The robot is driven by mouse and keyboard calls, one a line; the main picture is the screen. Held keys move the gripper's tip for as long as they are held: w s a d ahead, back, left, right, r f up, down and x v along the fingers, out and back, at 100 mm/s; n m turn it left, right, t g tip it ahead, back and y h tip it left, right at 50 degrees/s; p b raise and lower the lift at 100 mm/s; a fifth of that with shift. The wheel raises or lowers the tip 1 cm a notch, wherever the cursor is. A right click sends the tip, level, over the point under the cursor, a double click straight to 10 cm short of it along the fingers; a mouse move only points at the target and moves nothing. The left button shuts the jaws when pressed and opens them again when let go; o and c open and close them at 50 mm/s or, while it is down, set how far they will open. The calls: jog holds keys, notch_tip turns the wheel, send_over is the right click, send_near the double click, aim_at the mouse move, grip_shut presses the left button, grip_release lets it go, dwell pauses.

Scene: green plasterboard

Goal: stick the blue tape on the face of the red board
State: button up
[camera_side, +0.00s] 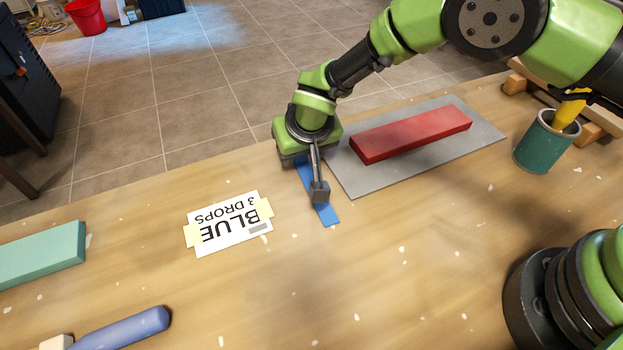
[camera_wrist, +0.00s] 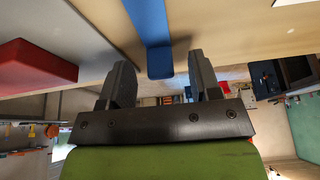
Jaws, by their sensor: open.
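The blue tape (camera_side: 329,214) is a flat strip on the wooden table, left of the grey sheet. The red board (camera_side: 410,137) is a long block lying flat on that sheet, and its end shows at the left of the wrist view (camera_wrist: 32,66). My gripper (camera_side: 319,190) is low over the tape and hides part of it. In the wrist view my gripper (camera_wrist: 162,78) has its two fingers wide apart with nothing gripped. The tape (camera_wrist: 151,28) reaches into the space between them. Whether the fingers touch the table cannot be told.
The grey sheet (camera_side: 359,183) lies under the red board. A green cup (camera_side: 545,148) with a yellow handle stands to the right. A white card (camera_side: 228,223) reads "BLUE 3 DROPS". A teal block (camera_side: 42,254) and a blue-handled tool (camera_side: 132,327) lie left. The front middle is clear.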

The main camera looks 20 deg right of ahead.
jog(key=shift+w+f, duration=0.15)
jog(key=shift+f, duration=0.25)
grip_shut()
jog(key=shift+r, duration=0.1)
